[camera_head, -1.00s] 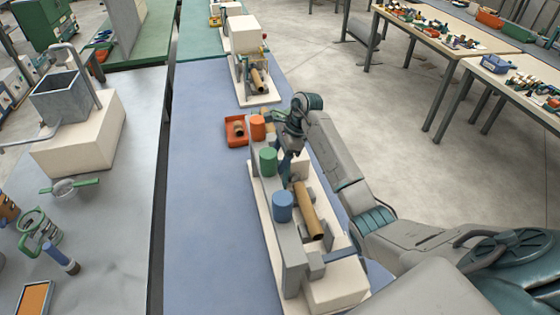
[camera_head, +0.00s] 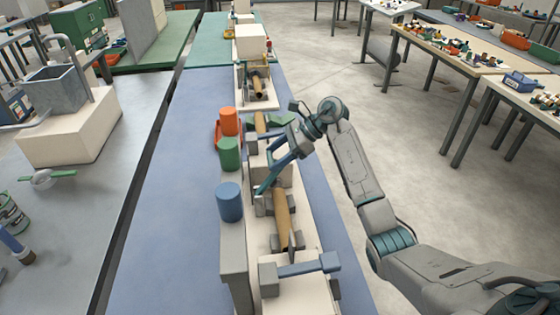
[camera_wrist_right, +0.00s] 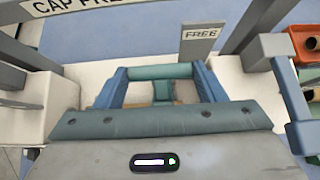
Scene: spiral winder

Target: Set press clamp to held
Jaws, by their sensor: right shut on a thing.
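The winder machine has a pale base (camera_head: 318,262) and stands on the blue bench, with a brown tube (camera_head: 282,215) lying along it. Orange (camera_head: 229,121), green (camera_head: 229,153) and blue (camera_head: 229,201) cylinders stand on its grey left side. My right gripper (camera_head: 268,184) reaches down over the machine, behind the near end of the tube. My left gripper is out of view.
A sign ending in "CAP FREE" (camera_wrist_right: 75,5) shows at upper left in the wrist view. An orange tray (camera_wrist_right: 306,45) is at upper right. A similar machine (camera_head: 253,48) stands farther back. The blue bench (camera_head: 170,215) is clear left of the winder.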

